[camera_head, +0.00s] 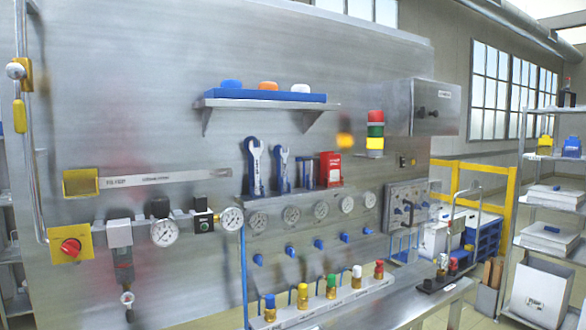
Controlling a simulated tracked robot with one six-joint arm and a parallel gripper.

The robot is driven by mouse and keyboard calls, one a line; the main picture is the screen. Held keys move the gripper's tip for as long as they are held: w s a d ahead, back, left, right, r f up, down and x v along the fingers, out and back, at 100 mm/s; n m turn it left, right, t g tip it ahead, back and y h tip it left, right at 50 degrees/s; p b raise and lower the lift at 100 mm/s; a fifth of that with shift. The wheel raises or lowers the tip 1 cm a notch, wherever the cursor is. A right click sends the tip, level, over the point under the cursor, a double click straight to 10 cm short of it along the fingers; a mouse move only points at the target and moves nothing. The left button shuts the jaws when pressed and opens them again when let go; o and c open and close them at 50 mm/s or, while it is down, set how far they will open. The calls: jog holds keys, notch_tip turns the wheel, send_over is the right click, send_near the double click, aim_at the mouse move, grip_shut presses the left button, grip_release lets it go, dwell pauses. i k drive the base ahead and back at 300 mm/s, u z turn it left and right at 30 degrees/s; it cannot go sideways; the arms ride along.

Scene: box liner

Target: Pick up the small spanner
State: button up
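Silver spanners stand upright in blue holders on a narrow ledge on the grey metal panel. The larger spanner (256,163) is at the left. A smaller spanner (284,166) stands just right of it. A third slim tool (306,172) is further right, too small to make out well. My gripper is not in this view, so its state does not show.
A red box (331,168) stands on the ledge right of the tools. A shelf (262,103) with a blue tray and coloured caps juts out above. Gauges (291,215), blue knobs and coloured valves (331,287) lie below.

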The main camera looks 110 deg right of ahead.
aim_at(284, 156)
jog(key=z, duration=0.05)
jog(key=k, duration=2.45)
jog(key=z, duration=1.4)
jog(key=i, duration=0.9)
